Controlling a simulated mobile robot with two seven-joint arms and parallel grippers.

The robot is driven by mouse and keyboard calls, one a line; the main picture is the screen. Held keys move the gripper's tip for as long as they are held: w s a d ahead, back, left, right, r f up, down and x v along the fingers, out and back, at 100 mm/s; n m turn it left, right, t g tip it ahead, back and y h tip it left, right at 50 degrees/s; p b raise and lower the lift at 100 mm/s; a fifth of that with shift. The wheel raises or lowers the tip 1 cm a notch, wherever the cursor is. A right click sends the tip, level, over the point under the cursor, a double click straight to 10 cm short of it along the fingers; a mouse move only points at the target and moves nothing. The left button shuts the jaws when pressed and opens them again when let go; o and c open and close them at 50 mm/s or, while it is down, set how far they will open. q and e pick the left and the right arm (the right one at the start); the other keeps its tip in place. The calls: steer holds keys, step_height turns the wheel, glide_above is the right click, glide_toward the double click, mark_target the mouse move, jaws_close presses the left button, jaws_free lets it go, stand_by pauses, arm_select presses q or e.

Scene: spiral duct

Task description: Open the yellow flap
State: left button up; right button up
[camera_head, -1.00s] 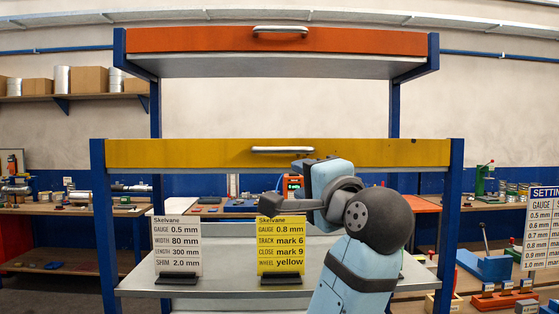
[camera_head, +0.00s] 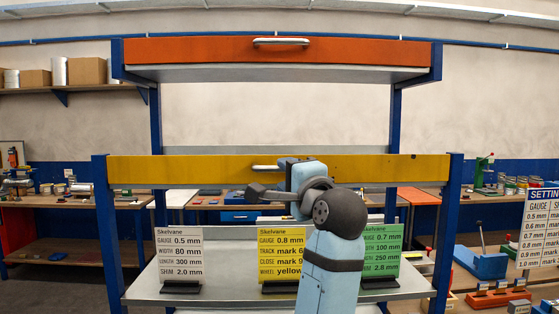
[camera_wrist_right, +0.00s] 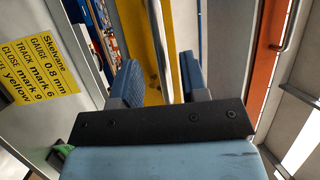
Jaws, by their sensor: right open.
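The yellow flap (camera_head: 205,169) is a long panel between two blue posts, its broad front facing me. Its silver bar handle (camera_head: 262,168) is partly hidden behind my right gripper (camera_head: 286,163). In the right wrist view, the flap (camera_wrist_right: 152,84) runs up the picture, with the handle bar (camera_wrist_right: 166,45) in the gap between the open blue fingers of the gripper (camera_wrist_right: 161,80). The fingers are apart on either side of the bar; I cannot tell whether either touches it. My left gripper is not in view.
An orange flap (camera_head: 200,51) with its own handle hangs above. Below, a grey shelf (camera_head: 222,291) holds white, yellow (camera_head: 280,250) and green cards (camera_head: 382,250). Benches with tools line the wall behind. A setting board (camera_head: 542,225) stands at right.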

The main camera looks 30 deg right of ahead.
mark_target(281, 171)
steer(key=x, duration=0.3)
steer(key=shift+w+r+p, duration=0.15)
steer(key=shift+p, duration=0.2)
steer(key=shift+w, duration=0.35)
jaws_close()
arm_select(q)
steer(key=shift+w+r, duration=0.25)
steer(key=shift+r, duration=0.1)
